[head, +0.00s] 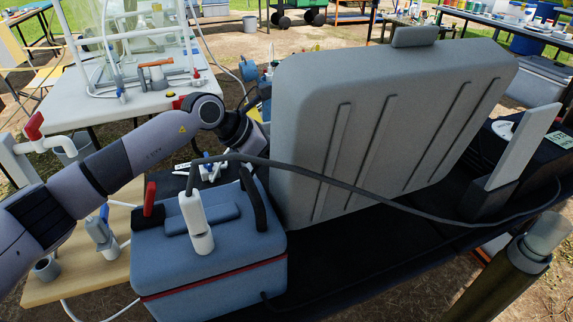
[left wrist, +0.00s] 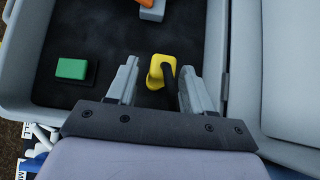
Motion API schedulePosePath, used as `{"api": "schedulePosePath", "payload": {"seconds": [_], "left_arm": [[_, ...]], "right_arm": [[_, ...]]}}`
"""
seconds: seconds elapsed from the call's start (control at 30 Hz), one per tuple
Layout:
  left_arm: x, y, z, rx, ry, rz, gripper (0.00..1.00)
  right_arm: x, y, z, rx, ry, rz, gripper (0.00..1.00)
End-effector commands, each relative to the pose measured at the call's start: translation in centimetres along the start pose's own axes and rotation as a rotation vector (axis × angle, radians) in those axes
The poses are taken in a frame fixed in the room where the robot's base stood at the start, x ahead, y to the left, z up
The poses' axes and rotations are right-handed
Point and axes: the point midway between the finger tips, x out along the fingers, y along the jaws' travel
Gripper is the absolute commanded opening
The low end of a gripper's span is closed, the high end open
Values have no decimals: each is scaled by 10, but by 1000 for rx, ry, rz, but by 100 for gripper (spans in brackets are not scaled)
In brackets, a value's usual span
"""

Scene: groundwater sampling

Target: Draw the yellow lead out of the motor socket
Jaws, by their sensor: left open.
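The yellow lead (left wrist: 160,69) shows in the left wrist view as a yellow plug with a dark curved piece on its right side. It is inside a grey case with a dark floor (left wrist: 112,25). My left gripper (left wrist: 159,78) is open, with one finger on each side of the yellow plug and a visible gap to each. I cannot make out the motor socket under the plug. In the head view the raised grey case lid (head: 385,125) hides the lead and my left fingers; only the arm and wrist show. My right gripper is not in view.
In the case, a green block (left wrist: 72,68) sits left of the plug and an orange piece (left wrist: 146,3) lies beyond it. A blue cooler box (head: 205,255) stands before my arm. A dark cable (head: 330,180) crosses in front of the lid.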

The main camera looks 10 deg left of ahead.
Motion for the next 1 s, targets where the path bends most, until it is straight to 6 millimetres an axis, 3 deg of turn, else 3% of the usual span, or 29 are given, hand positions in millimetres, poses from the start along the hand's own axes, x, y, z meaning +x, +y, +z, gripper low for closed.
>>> {"api": "schedulePosePath", "payload": {"seconds": [0.13, 0.27, 1.0], "left_arm": [[0, 0, 0, 0, 0, 0, 48], [0, 0, 0, 0, 0, 0, 6], [-15, 0, 16, 0, 0, 0, 5]], "right_arm": [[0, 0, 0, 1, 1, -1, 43], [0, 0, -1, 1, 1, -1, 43], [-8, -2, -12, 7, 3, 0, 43]]}}
